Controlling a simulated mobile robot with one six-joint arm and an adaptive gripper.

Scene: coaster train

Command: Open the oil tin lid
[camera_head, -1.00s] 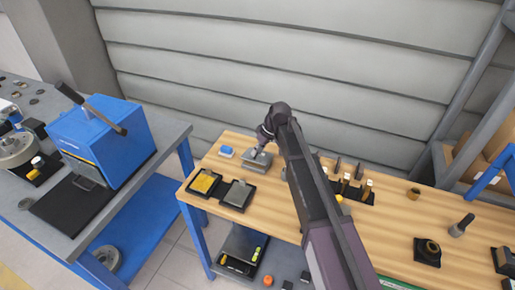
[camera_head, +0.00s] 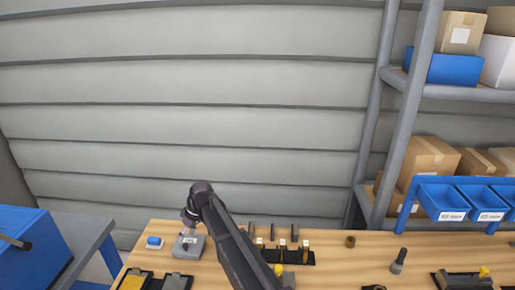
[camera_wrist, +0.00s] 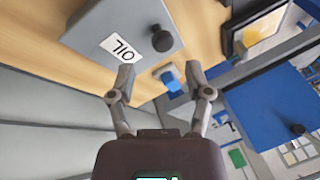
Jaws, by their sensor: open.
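The grey oil tin (camera_head: 197,253) stands on the wooden bench at the lower left in the head view, with my gripper (camera_head: 188,226) just above it. In the wrist view the tin (camera_wrist: 110,22) shows a white label reading OIL and a round black knob (camera_wrist: 162,38) on the same grey face. The lid looks flat and down on the tin. My gripper (camera_wrist: 160,76) is open and empty, its fingertips apart. The tin lies just beyond the fingertips, and the knob is between their lines. I cannot tell whether a finger touches the tin.
A blue-and-white block (camera_head: 154,242) lies left of the tin. Black trays with yellow contents (camera_head: 134,281) lie in front. A black holder with several upright tools (camera_head: 290,256) stands to the right. A corrugated wall is behind the bench.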

